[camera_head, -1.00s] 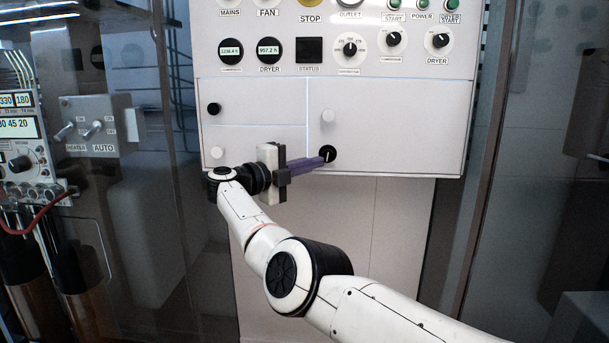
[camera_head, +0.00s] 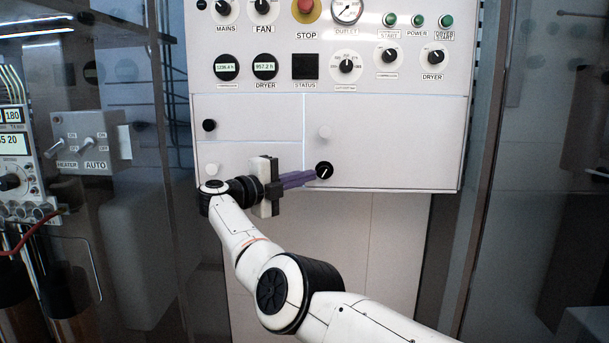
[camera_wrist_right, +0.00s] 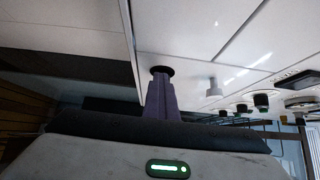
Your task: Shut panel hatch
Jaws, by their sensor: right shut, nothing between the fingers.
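The white panel hatch (camera_head: 390,140) is the lower right door of the control panel, with a white knob (camera_head: 325,132) and a black round latch knob (camera_head: 324,170) near its left side. The hatch looks flush with the panel face in the head view. My right gripper (camera_head: 312,175) has purple fingers, shut and empty, with their tips at the black latch knob. In the right wrist view the fingers (camera_wrist_right: 160,100) reach to the black knob (camera_wrist_right: 161,70), and the white knob (camera_wrist_right: 213,87) stands beside it. Exact contact is hard to tell. My left gripper is not in view.
Two smaller doors lie left of the hatch, with a black knob (camera_head: 209,125) and a white knob (camera_head: 212,170). Dials, switches and a red stop button (camera_head: 306,8) sit above. A switch box (camera_head: 92,140) stands at the left. Below the panel is a plain surface.

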